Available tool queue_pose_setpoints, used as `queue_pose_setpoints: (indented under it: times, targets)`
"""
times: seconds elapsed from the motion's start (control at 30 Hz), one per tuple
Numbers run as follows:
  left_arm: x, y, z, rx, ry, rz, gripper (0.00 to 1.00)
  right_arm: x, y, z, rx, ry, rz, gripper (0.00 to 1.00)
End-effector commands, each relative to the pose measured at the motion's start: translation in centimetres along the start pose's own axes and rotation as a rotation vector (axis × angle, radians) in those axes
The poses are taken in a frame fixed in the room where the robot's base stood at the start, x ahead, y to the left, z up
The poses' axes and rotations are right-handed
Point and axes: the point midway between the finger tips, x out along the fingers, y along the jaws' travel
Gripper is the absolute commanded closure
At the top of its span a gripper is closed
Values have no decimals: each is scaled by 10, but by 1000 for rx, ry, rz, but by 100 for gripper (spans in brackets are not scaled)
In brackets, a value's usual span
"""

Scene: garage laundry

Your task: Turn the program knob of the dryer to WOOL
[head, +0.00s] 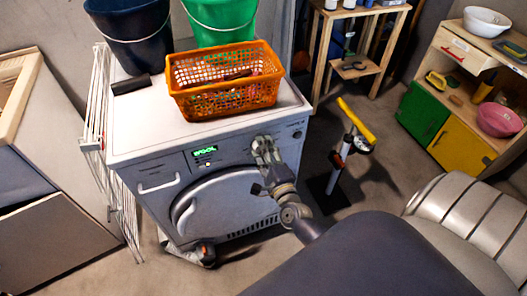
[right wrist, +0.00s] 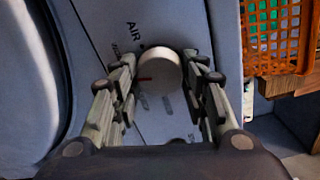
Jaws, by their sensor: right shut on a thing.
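The white dryer (head: 150,130) stands at the left of centre in the head view. Its small green display (head: 205,151) appears to read WOOL. My right gripper (head: 264,148) is at the control panel, right of the display, and hides the knob there. In the right wrist view the round, pale program knob (right wrist: 160,72) sits between the two fingers of my right gripper (right wrist: 165,80), which is shut on it. A red mark on the knob points left. AIR is printed above it; the other labels are too small or hidden. My left gripper is not in view.
An orange basket (head: 225,105), a dark bucket (head: 128,38) and a green bucket (head: 222,22) stand on the dryer. A white drying rack (head: 95,140) leans at its left. A yellow-handled stand (head: 345,160) is on the floor to the right.

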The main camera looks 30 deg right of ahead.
Motion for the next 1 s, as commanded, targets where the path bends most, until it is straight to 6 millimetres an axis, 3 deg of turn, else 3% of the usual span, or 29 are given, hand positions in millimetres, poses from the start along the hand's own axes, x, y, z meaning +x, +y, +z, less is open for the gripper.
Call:
queue_pose_setpoints:
  times: [0.3, 0.8, 0.83, 0.9, 1.0]
  targets:
    - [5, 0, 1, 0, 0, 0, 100, 0, 0, -1, 103, 2, -2, 83]
    - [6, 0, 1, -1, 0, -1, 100, 0, 0, -1, 117, 2, -2, 83]
    - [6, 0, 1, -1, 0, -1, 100, 0, 0, -1, 117, 2, -2, 53]
    - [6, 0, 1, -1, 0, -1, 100, 0, 0, -1, 117, 2, -2, 40]
    - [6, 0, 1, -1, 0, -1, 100, 0, 0, -1, 117, 1, -1, 40]
